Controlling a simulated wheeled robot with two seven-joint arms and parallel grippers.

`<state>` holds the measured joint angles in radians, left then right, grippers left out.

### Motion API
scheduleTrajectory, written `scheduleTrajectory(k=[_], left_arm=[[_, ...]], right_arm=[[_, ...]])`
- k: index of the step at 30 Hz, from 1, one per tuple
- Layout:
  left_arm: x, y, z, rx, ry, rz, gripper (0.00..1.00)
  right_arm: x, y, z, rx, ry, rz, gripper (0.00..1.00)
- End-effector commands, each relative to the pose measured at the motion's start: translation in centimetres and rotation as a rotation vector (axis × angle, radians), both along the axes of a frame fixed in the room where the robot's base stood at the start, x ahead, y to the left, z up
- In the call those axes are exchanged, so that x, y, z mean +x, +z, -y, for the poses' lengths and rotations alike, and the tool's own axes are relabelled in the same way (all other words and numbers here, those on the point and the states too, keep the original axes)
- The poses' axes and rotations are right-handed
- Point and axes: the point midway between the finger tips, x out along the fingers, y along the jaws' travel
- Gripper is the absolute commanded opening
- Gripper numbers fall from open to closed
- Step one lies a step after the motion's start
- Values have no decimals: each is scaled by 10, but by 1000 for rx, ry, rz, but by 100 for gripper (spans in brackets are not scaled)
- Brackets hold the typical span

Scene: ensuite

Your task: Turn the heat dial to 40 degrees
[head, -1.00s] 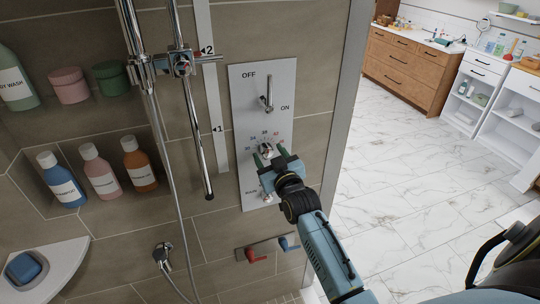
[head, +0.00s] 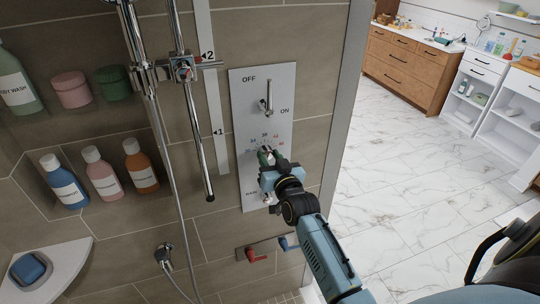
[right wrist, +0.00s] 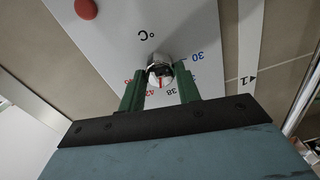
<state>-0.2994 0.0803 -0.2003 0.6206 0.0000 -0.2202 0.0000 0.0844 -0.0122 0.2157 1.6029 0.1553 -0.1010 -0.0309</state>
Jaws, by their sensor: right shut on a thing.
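The heat dial (right wrist: 160,68) is a small chrome knob with a red pointer line, on a pale panel (head: 248,92) on the shower wall. My right gripper (head: 266,155) is shut on the dial, one green finger on each side, as the right wrist view (right wrist: 160,92) also shows. The gripper partly hides the scale in the head view. My left gripper is not in view.
An ON/OFF lever (head: 267,96) sits above the dial. A red handle (head: 256,256) and a blue one (head: 289,243) are below the panel. A chrome shower rail (head: 190,110) stands left, with bottles (head: 140,165) in a niche. The marble floor at right is open.

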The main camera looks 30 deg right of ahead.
Motion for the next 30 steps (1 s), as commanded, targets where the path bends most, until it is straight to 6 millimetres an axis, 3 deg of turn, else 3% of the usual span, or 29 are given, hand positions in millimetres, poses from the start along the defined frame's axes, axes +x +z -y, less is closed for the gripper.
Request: scheduleTrajectory(k=[7,8,12,23,30], left_arm=[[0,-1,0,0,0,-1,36],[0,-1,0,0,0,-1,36],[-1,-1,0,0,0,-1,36],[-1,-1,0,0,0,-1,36],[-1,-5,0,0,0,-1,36]], right_arm=[[0,0,0,1,0,1,10],[0,0,0,1,0,1,37],[0,0,0,0,0,1,55],[-4,-1,-1,-1,0,0,55],[-39,-3,-8,0,0,-1,55]])
